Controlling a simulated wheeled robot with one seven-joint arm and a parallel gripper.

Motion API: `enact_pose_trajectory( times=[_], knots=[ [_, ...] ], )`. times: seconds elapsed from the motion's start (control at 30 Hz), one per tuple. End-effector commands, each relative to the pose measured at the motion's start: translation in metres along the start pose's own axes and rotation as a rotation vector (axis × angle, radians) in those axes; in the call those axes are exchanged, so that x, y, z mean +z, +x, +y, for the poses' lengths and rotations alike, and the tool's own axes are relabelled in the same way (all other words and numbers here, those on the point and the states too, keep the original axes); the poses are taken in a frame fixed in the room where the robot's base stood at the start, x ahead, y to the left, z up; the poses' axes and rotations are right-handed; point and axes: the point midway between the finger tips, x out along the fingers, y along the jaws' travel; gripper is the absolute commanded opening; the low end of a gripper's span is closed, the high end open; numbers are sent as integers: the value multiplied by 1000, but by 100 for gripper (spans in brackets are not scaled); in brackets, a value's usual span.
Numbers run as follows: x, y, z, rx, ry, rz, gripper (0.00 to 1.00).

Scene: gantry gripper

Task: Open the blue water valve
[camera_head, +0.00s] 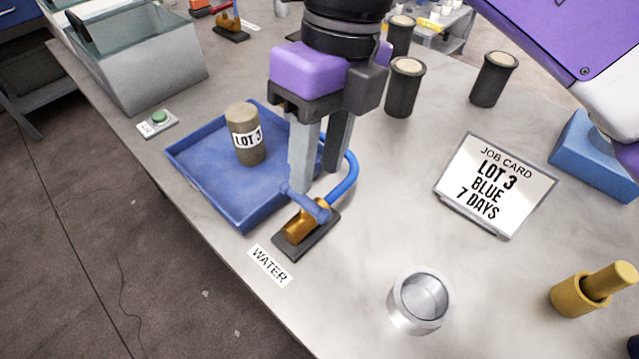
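The water valve has a brass body (297,229) on a dark base plate, at the front right corner of the blue tray. Its blue lever handle (313,207) lies slantwise across the top of the body. A blue hose (349,178) curves up from the valve and bends behind my gripper. My gripper (318,182) points down just above the handle, its two fingers apart with a narrow gap and nothing visible between them. The left fingertip overlaps the handle in this view; I cannot tell if it touches. A "WATER" label (269,265) lies in front of the valve.
The blue tray (195,182) holds a grey cylinder (249,147) marked "LOT 3". A job card (494,187) reads "LOT 3 BLUE 7 DAYS". A metal cup (420,302), a yellow mortar (578,296), dark cylinders (403,90), and a green button (159,117) stand around. The table edge is close to the valve.

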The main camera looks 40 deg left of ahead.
Motion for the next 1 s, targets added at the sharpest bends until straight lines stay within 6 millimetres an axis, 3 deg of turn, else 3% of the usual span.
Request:
enact_pose_trajectory(
  times=[0.3,0.73,0.77,0.93,1.0],
  knots=[
    [0,48,0,3,0,1,37],
    [0,60,0,0,0,0,37],
    [0,60,0,0,0,0,35],
    [0,60,0,1,0,0,1],
    [0,60,0,1,0,0,0]
  ],
)
